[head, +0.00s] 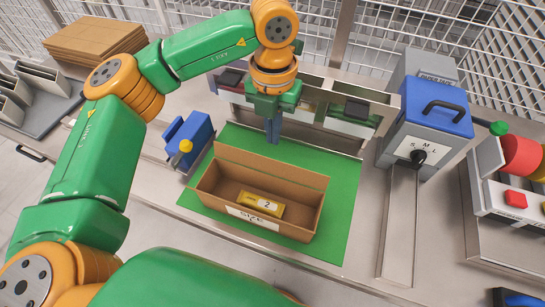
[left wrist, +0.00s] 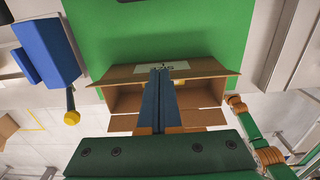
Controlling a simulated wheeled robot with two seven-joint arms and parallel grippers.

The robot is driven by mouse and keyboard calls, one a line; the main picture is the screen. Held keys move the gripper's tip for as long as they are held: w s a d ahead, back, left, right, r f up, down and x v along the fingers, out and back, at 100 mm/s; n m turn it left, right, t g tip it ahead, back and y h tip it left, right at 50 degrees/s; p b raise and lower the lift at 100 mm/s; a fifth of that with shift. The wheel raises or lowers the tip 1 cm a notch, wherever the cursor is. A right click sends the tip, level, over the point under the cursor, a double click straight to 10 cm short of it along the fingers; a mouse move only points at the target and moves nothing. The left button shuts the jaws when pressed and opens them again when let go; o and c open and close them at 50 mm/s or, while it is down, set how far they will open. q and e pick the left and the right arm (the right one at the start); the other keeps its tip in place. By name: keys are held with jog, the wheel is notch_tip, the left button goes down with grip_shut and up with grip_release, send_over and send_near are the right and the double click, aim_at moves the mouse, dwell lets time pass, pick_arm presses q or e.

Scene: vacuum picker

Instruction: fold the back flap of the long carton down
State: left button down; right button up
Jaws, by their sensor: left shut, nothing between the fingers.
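The long brown carton (head: 215,185) stands open on a green mat, with a "SIZE" label on its front. Its back flap (head: 290,168) stands up along the far side. A small yellow box marked 2 (head: 262,204) lies inside. My left gripper (head: 273,139) is shut and empty, pointing down just behind the back flap near its middle; I cannot tell whether it touches. In the left wrist view the shut dark fingers (left wrist: 160,75) cross in front of the carton (left wrist: 205,88) and hide part of its inside. My right gripper is not in view.
A blue device with a yellow knob (head: 190,142) stands left of the mat (head: 343,205). A blue and grey machine with a lever (head: 430,115) stands at right. Flat cardboard (head: 95,38) is stacked at back left.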

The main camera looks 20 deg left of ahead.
aim_at(268, 165)
pick_arm(q)
notch_tip(268, 165, down, 6)
jog(key=b, duration=0.5)
dwell(0.5)
jog(key=shift+s+f, duration=0.1)
jog(key=shift+f, duration=0.05)
jog(key=shift+s+b, duration=0.7)
jog(key=shift+s, duration=0.2)
jog(key=shift+r, duration=0.35)
